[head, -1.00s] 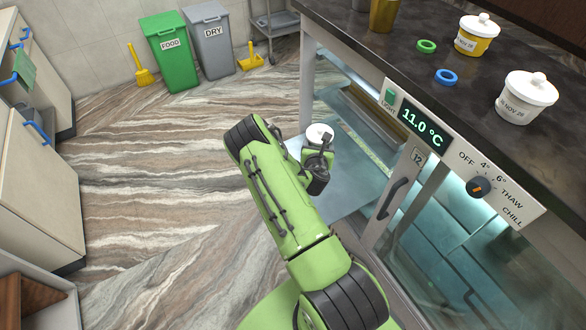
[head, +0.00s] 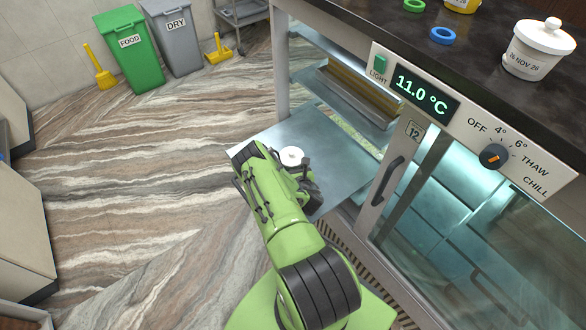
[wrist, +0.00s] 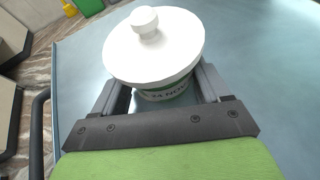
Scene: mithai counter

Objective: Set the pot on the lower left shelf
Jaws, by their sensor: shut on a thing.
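The pot (wrist: 170,55) has a white knobbed lid and a partly hidden date label with a green band. My gripper (wrist: 162,88) is shut on it, one finger on each side. In the head view the pot's white lid (head: 291,156) shows beside my arm, with the body mostly hidden. The lower left shelf (head: 345,165) is a bare steel sheet reaching out of the cabinet's open left side. The pot is over this shelf, towards its outer part; I cannot tell whether it touches.
An upper left shelf with a brown tray (head: 358,92) is above. The glass door (head: 480,235) with its handle (head: 387,182) is to the right. The counter holds a white pot (head: 538,50) and a blue ring (head: 442,35). Bare shelf surface (wrist: 265,80) lies right of the pot.

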